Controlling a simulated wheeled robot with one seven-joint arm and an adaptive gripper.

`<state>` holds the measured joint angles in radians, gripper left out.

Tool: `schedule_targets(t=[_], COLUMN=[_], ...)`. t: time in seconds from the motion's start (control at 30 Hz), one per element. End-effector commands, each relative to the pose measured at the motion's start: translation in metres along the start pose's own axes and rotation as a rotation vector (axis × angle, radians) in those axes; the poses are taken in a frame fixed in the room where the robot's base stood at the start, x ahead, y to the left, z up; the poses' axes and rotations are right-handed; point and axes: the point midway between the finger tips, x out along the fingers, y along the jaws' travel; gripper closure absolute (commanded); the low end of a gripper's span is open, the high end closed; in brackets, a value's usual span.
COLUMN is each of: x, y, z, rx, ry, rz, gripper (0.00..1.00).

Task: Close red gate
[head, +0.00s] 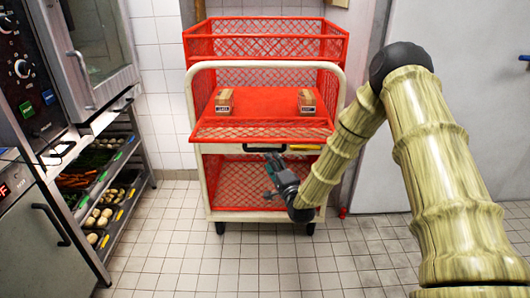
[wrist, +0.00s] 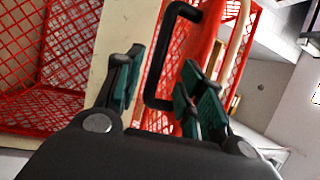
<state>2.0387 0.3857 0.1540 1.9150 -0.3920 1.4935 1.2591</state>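The red gate (head: 262,130) is a mesh panel at the front of the cart's middle shelf. It looks tipped outward and down, with the shelf open above it. Its black handle (head: 262,149) shows just below the panel's lower edge, and in the wrist view the handle (wrist: 153,75) is a black bracket beside red mesh. My gripper (head: 275,160) is just below and near the handle in the head view. In the wrist view my gripper (wrist: 160,95) is open, with the handle ahead of and partly between its fingers. I cannot tell whether they touch.
The cart (head: 195,95) has a cream frame and red mesh sides. Two small brown boxes, left (head: 224,100) and right (head: 306,101), stand on its shelf. A vegetable rack (head: 128,190) and ovens line the left side. A grey door is at right. Tiled floor (head: 170,250) in front is clear.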

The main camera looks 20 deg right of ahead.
Motion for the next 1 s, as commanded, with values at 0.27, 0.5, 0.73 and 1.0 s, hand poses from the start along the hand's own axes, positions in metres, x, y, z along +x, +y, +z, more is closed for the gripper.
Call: schedule_targets(t=[0.27, 0.5, 0.73, 1.0], x=[0.046, 0.072, 0.080, 0.080], y=[0.001, 0.001, 0.001, 0.001], z=[0.000, 0.000, 0.000, 0.000], rx=[-0.003, -0.002, -0.002, -0.002], ry=[0.000, -0.001, 0.000, 0.000], rz=[-0.001, 0.001, 0.001, 0.002], gripper=[0.61, 0.61, 0.61, 0.72])
